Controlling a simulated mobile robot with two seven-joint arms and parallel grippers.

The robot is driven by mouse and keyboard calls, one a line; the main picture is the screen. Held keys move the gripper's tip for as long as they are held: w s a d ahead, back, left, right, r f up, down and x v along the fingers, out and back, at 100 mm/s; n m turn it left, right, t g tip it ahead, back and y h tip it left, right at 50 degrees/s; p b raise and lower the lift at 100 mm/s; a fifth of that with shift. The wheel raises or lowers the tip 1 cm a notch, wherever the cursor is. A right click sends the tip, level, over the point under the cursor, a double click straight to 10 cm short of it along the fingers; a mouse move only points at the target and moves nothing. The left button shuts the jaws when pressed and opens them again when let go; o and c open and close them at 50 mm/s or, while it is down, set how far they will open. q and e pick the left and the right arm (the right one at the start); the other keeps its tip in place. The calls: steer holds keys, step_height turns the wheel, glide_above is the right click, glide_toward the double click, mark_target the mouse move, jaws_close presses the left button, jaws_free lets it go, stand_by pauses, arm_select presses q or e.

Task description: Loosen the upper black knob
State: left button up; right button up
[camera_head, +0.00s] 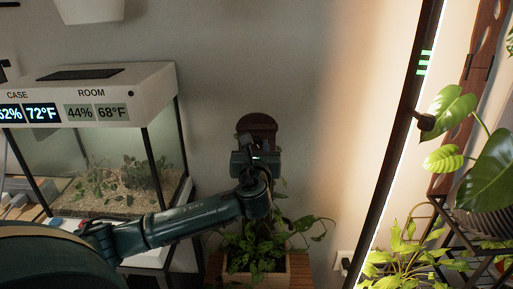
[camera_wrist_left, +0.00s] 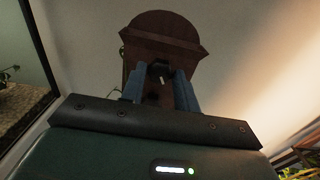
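In the left wrist view a dark brown wooden board (camera_wrist_left: 165,27) with a rounded top stands against the wall. A small black knob (camera_wrist_left: 159,68) shows low on its face, with a short pale mark just below it. My left gripper's two blue-grey fingers (camera_wrist_left: 161,84) stand apart, one on each side of the knob. I cannot tell whether they touch it. In the head view my left gripper (camera_head: 255,150) covers the lower part of the board (camera_head: 257,123), and the knob is hidden. My right gripper is not in view.
A glass terrarium (camera_head: 110,165) with a white lid stands at left, beside my left arm. A planter box (camera_head: 240,277) with leafy plants is below the gripper. A tall dark lamp bar (camera_head: 400,125) with a black knob (camera_head: 425,122) and a plant rack (camera_head: 470,235) are at right.

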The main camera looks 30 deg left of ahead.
arm_select(q)
steer(key=c, duration=0.6)
steer(key=shift+o, duration=0.2)
